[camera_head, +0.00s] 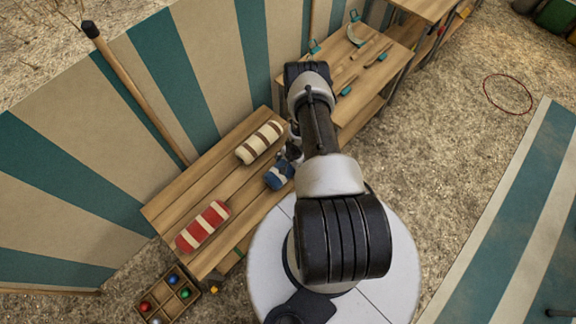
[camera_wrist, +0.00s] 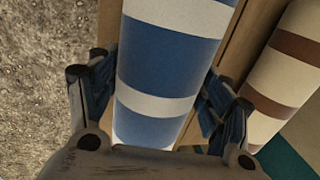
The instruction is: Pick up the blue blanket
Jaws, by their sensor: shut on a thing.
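The blue blanket (camera_head: 279,175) is a roll with white stripes on the wooden bench, partly hidden by my arm in the head view. In the wrist view the blue blanket (camera_wrist: 155,75) lies lengthwise between my fingers. My gripper (camera_wrist: 155,95) has one finger on each side of the roll and is shut on it. In the head view my gripper (camera_head: 291,153) is mostly hidden behind my arm. Whether the roll is lifted clear of the bench cannot be told.
A cream and brown roll (camera_head: 260,143) lies close beside the blue one, and a red and cream roll (camera_head: 203,226) lies nearer the bench's front left end. A striped canvas wall (camera_head: 110,130) runs behind the bench (camera_head: 183,198). A compartment box with balls (camera_head: 167,295) is on the ground.

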